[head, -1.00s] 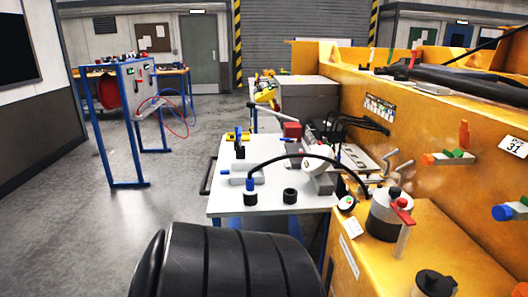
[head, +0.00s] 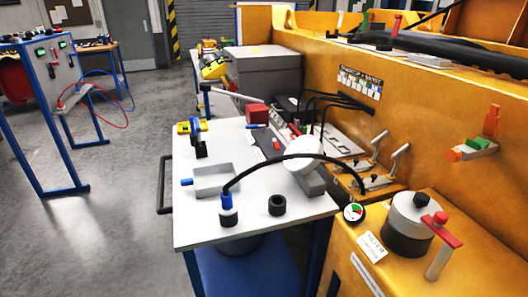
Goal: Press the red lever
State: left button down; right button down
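A red lever (head: 436,227) shows at the lower right of the head view. It is a short red bar on top of a light grey post, on the yellow housing (head: 345,270). Its upper end is close to a grey and black cylinder (head: 411,222), and I cannot tell whether they touch. A second lever (head: 491,121), orange-red and upright, is on the yellow wall farther right, beside green and orange parts. Neither of my grippers is in view.
A gauge (head: 354,212) sits on the housing's near edge. Grey floor (head: 110,235) is clear at left.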

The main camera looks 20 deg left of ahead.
aim_at(275, 144)
jog(key=i+j, duration=0.25)
jog(key=j, duration=0.15)
jog(key=i+j+u, duration=0.15)
jog(key=j, duration=0.3)
jog(key=i+l, duration=0.35)
jog(key=l, duration=0.2)
jog(key=u, duration=1.55)
